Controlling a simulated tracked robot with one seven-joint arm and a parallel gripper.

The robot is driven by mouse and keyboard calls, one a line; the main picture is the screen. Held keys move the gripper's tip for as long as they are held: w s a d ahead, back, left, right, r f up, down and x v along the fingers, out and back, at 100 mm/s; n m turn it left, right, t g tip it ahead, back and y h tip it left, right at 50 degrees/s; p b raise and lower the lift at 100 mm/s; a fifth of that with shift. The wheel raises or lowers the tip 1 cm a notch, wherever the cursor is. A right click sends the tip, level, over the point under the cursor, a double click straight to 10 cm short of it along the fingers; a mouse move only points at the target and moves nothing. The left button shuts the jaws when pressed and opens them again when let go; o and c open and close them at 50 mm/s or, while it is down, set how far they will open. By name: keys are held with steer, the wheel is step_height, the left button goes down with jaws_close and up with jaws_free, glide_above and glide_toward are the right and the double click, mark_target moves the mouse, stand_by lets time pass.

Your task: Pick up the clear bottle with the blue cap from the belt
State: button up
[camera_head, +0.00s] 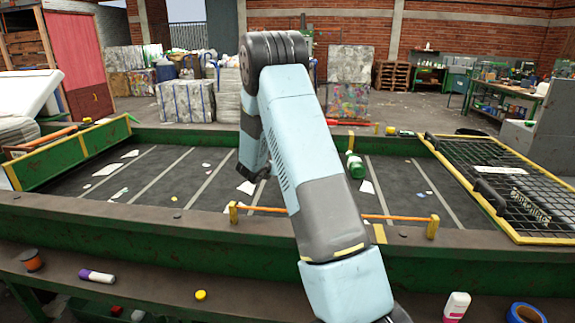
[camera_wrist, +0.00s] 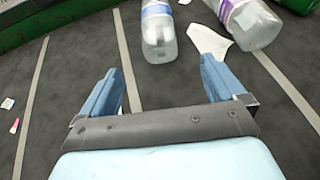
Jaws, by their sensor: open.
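In the wrist view a clear bottle with a blue-and-white label (camera_wrist: 158,32) lies on the dark belt (camera_wrist: 75,75), just ahead of the gap between my fingers. A second clear bottle with a purple label (camera_wrist: 250,24) lies to its right, tilted. The tops of both bottles are cut off by the frame edge, so no cap colour shows. My gripper (camera_wrist: 163,84) is open and empty, its two blue fingers apart and not touching either bottle. In the head view my arm hides the gripper and both clear bottles.
A green bottle (camera_head: 355,165) lies on the belt right of my arm. White scraps (camera_wrist: 210,42) lie near the bottles. An orange bar (camera_head: 275,210) runs along the belt's near side. A yellow-edged mesh guard (camera_head: 515,195) covers the right end. The belt's left part is mostly clear.

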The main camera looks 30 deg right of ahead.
steer(key=x, duration=1.3)
steer(key=shift+w+d+f, duration=0.15)
steer(key=shift+w+f, duration=0.05)
steer(key=shift+w, duration=0.15)
steer(key=c, duration=1)
